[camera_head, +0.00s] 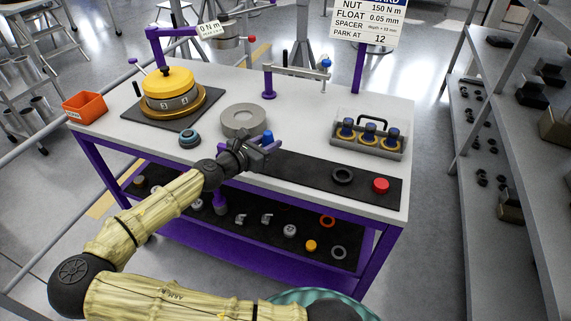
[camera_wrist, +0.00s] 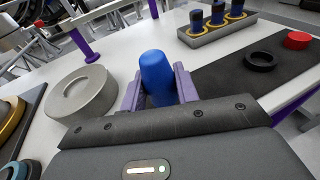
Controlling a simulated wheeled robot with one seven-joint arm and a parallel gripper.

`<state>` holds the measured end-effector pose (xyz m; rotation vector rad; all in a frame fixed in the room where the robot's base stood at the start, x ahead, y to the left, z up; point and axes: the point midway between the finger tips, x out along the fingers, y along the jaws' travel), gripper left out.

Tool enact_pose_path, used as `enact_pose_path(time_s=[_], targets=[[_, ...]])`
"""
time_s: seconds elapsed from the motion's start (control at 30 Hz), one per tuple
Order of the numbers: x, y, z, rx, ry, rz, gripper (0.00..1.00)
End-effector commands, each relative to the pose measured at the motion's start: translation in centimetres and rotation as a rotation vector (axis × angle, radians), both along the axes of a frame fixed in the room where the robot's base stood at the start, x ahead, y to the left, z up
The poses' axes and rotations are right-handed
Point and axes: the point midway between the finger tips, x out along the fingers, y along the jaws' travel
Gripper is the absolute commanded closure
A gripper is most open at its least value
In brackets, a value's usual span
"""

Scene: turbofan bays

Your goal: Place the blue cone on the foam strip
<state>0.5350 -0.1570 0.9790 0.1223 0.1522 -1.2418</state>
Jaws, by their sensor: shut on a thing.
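The blue cone (camera_wrist: 157,75) stands between the purple fingers of my gripper (camera_wrist: 160,92) in the wrist view. The gripper is shut on it. In the head view my gripper (camera_head: 262,145) is above the left end of the dark foam strip (camera_head: 310,176), and the top of the blue cone shows at its fingers. The cone's lower part is hidden by the gripper, so I cannot tell whether it touches the strip. On the strip's right part lie a black ring (camera_head: 342,175) and a red round piece (camera_head: 381,186).
A grey disc (camera_head: 242,121) lies left of the gripper, with a blue-grey ring (camera_head: 189,137) nearby. A yellow-topped unit (camera_head: 168,83) and an orange bin (camera_head: 85,107) are at the left. A grey rack (camera_head: 366,142) with blue-topped pieces stands behind the strip. A purple-based stand (camera_head: 269,82) is at the back.

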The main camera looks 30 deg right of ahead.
Motion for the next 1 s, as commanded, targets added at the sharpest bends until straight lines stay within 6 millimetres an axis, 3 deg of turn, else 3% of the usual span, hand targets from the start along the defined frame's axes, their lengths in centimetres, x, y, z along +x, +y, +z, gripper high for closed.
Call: enact_pose_path(time_s=[0.17, 0.53, 0.8, 1.0], targets=[[0.1, 0.3, -2.8, -0.001, 0.000, 0.006, 0.91], [0.1, 0.4, -3.3, 0.000, 0.000, 0.008, 0.91], [0.1, 0.3, -6.6, -0.001, 0.000, 0.006, 0.91], [0.1, 0.3, -6.8, 0.000, -0.001, 0.006, 0.91]])
